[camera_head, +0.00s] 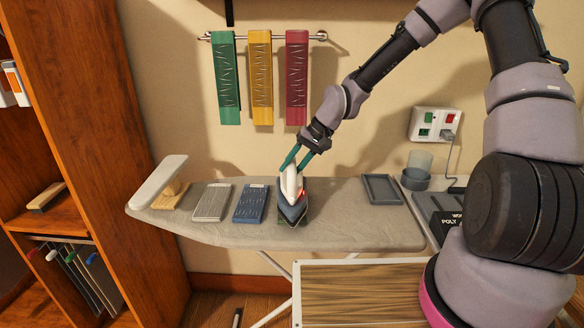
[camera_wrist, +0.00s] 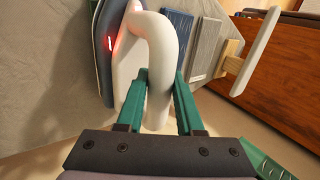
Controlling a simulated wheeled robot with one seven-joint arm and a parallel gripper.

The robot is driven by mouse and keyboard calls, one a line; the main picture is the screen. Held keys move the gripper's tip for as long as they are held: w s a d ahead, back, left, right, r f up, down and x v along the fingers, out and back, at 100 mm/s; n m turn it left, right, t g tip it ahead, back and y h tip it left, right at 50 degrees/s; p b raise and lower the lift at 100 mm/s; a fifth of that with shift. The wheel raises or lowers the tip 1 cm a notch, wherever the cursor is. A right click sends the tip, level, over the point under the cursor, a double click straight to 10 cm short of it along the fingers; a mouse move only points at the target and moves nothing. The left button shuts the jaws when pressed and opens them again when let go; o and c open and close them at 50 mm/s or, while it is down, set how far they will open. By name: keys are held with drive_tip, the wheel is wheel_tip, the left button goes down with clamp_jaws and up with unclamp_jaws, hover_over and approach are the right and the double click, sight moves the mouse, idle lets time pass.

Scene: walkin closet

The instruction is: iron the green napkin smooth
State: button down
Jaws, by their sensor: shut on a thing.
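My gripper (camera_head: 298,158) is shut on the white handle of an iron (camera_head: 291,200) with a dark blue-grey body and a lit red light. In the wrist view the green fingers of my gripper (camera_wrist: 160,80) sit on both sides of the curved handle (camera_wrist: 162,45). The iron is over the ironing board, and a narrow green edge (camera_head: 302,222) shows beneath it; most of that green piece is hidden. A green napkin (camera_head: 227,78) with dark wrinkle marks hangs at the left of the wall rail.
Yellow (camera_head: 260,78) and red (camera_head: 296,78) cloths hang beside the green one. On the board (camera_head: 345,232) lie a grey slatted piece (camera_head: 211,202), a blue piece (camera_head: 250,204) and a dark tray (camera_head: 381,189). A white sleeve board (camera_head: 160,182) stands left. A wall socket (camera_head: 434,124) is at right.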

drive_tip(key=shift+f, duration=0.5)
idle(2.2)
drive_tip(key=shift+r, duration=3.05)
